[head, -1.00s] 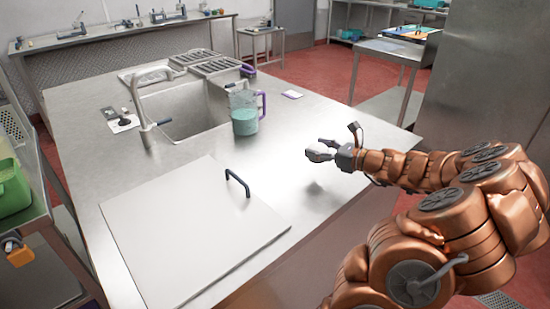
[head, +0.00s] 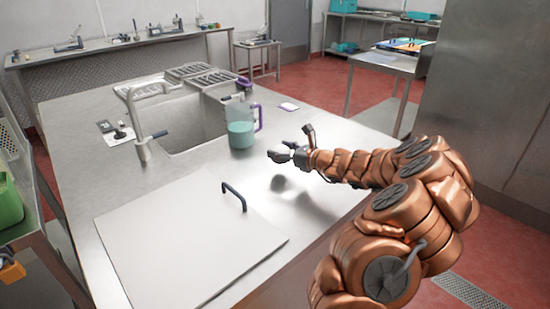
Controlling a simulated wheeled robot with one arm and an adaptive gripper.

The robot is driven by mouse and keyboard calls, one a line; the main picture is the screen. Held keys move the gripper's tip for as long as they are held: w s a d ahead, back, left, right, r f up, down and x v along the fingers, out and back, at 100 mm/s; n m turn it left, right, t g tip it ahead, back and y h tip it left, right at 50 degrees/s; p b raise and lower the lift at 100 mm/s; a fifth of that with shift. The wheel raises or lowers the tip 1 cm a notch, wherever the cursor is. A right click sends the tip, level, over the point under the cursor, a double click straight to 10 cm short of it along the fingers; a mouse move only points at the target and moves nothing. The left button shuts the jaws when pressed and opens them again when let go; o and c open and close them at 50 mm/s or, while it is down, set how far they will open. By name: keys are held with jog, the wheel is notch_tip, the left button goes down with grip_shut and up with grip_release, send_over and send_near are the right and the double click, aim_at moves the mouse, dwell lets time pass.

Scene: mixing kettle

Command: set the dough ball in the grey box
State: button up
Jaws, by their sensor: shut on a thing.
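My gripper (head: 280,154) is above the steel worktop, to the right of and a little nearer than the jug. It is shut on a small pale thing at its fingertips, taken to be the dough ball. The ball is mostly hidden by the fingers and too small to make out clearly. A dark round shadow or reflection lies on the worktop below the gripper. I cannot make out a grey box in this view.
A clear jug (head: 241,128) with teal contents and a purple handle stands beside the sink (head: 185,125) and its tap. A flat pale panel (head: 180,250) with a black handle (head: 233,196) covers the front. The worktop (head: 330,128) right of the jug is mostly bare.

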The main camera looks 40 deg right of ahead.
jog(key=shift+x, duration=0.85)
jog(key=shift+w+a, duration=0.2)
jog(key=shift+w, duration=0.15)
notch_tip(320, 180, down, 4)
jog(key=shift+s+r, duration=0.1)
jog(key=shift+r, duration=0.15)
jog(key=o, duration=1.3)
jog(key=shift+c, duration=0.2)
jog(key=v, duration=1.2)
jog(key=shift+d, duration=0.1)
